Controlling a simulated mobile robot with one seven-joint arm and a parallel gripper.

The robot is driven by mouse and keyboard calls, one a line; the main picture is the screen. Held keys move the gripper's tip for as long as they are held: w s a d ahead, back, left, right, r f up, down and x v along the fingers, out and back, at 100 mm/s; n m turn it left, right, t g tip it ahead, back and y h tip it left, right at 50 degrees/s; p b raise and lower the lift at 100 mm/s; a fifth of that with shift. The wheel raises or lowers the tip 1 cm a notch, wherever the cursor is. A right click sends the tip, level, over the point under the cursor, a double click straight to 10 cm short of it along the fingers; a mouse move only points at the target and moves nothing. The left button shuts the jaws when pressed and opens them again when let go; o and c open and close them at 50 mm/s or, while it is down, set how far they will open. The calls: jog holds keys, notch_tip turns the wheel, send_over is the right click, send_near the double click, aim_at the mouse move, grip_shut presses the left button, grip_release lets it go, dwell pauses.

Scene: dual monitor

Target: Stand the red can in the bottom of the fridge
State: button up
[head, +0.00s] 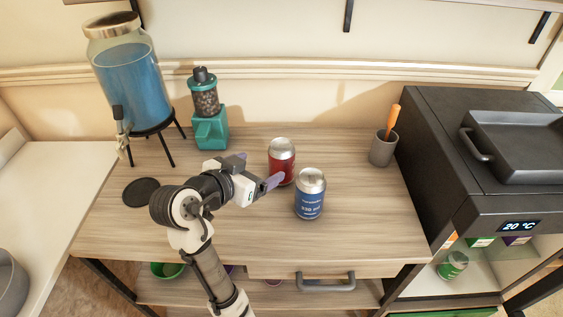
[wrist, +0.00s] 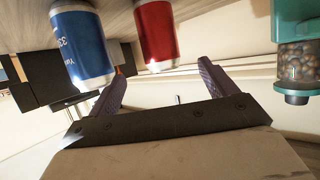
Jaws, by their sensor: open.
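The red can (head: 281,162) stands upright on the wooden table, just behind and left of the blue can in the head view. My gripper (head: 258,169) is open and empty, just left of the red can, with one finger close to its lower front. I cannot tell whether they touch. In the wrist view, the red can (wrist: 156,35) lies ahead between the directions of the two fingers (wrist: 162,72). The fridge (head: 485,215) is the dark unit at the right, with a 20 °C display. Its lit lower compartment holds a green can (head: 452,265) and other items; its floor is partly hidden.
The blue can (head: 309,200) stands close to the red can. A grey cup (head: 382,149) with an orange-handled item stands at the table's right. A teal grinder (head: 209,115) and a blue drink dispenser (head: 133,85) stand at the back left. The table's (head: 370,225) front right is clear.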

aim_at(274, 159)
jog(key=x, duration=0.5)
jog(key=shift+w, duration=0.1)
jog(key=shift+r+p+x, duration=0.1)
jog(key=shift+p+x, duration=0.4)
jog(key=shift+x, duration=0.85)
jog(key=shift+r+p+x, duration=0.15)
jog(key=shift+p+x, duration=0.35)
jog(key=shift+x, duration=0.9)
jog(key=shift+d, duration=0.1)
jog(key=shift+c, duration=0.4)
jog(key=c, duration=1.2)
jog(key=shift+r, duration=0.1)
jog(key=shift+c, duration=0.6)
jog(key=shift+r, duration=0.1)
